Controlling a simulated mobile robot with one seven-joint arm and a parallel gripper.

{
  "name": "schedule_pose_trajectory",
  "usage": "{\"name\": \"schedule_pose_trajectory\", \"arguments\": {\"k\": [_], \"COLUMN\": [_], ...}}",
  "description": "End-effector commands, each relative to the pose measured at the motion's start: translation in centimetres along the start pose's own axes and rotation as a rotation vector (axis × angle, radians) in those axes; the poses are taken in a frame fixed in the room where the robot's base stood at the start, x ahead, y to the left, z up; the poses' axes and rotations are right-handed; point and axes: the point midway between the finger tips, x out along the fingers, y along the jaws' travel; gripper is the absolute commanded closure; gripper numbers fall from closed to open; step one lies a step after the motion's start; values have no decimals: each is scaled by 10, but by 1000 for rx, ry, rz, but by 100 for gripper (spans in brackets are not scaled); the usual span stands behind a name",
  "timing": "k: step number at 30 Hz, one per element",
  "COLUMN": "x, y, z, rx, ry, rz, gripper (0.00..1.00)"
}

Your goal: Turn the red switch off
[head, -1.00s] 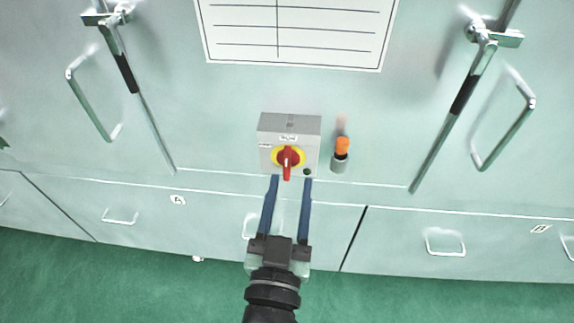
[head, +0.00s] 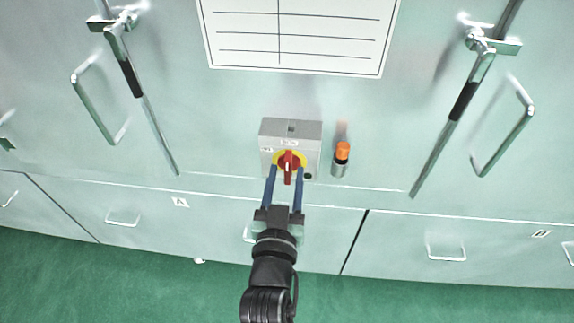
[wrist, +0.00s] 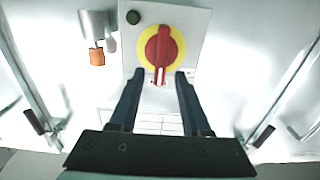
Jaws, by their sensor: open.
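The red switch (head: 289,166) is a rotary handle on a yellow disc, on the front of a grey box (head: 305,131) fixed to the cabinet. Its handle points straight down in the head view. My gripper (head: 285,171) is open, with its two blue fingers reaching up to the box, one on each side of the handle's lower part. In the wrist view the red switch (wrist: 160,50) lies just beyond the fingertips, centred between them. The gap between fingers and handle looks clear. I cannot tell whether the fingertips touch the box face.
An orange-topped cylinder (head: 341,159) stands just right of the box. A dark round button (head: 308,176) is at the box's lower right. Long door handles (head: 506,126) stand out on both sides. A white ruled sheet (head: 297,70) is above.

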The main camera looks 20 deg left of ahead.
Motion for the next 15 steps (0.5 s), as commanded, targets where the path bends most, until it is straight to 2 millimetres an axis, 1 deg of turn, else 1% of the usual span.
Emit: {"name": "schedule_pose_trajectory", "arguments": {"k": [1, 3, 6, 15], "x": [7, 13, 20, 23], "y": [0, 0, 0, 0], "z": [-1, -1, 0, 0], "rx": [0, 0, 0, 0], "ry": [1, 1, 0, 0], "rz": [0, 0, 0, 0], "gripper": [52, 52, 52, 52]}}
